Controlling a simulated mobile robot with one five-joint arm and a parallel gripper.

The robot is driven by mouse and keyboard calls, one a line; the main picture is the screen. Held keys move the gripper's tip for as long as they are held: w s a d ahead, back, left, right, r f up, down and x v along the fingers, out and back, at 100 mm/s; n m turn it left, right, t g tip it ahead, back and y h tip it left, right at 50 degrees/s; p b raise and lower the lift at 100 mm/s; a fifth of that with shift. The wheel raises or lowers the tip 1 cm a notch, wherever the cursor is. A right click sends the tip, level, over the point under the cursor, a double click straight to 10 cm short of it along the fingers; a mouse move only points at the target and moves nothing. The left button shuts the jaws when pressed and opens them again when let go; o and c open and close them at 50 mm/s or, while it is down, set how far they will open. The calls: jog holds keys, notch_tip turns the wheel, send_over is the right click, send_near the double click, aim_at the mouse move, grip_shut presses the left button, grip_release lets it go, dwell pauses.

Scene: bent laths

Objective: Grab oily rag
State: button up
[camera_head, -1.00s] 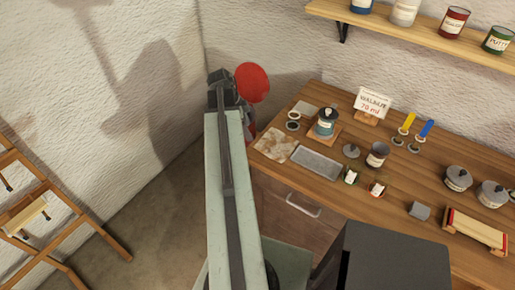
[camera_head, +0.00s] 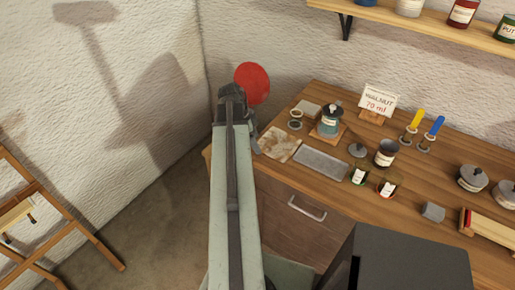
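A flat, brown-stained pale cloth (camera_head: 279,145), which looks like the oily rag, lies on the left end of the wooden workbench. My arm reaches forward from the bottom of the picture and ends left of the cloth. My gripper (camera_head: 254,140) is mostly hidden behind the arm; only a grey part shows close to the cloth's left edge. I cannot tell whether it touches the cloth or whether its fingers are open.
A grey tray (camera_head: 320,164) lies right of the cloth. Behind are a teal can (camera_head: 330,121) and a "WALNUT 70 ml" sign (camera_head: 378,101). Small jars (camera_head: 358,174) and an open tin (camera_head: 386,152) stand farther right. A red disc (camera_head: 252,83) is near the wall corner.

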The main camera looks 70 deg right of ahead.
jog(key=shift+f, duration=0.15)
jog(key=shift+c, duration=0.2)
grip_shut()
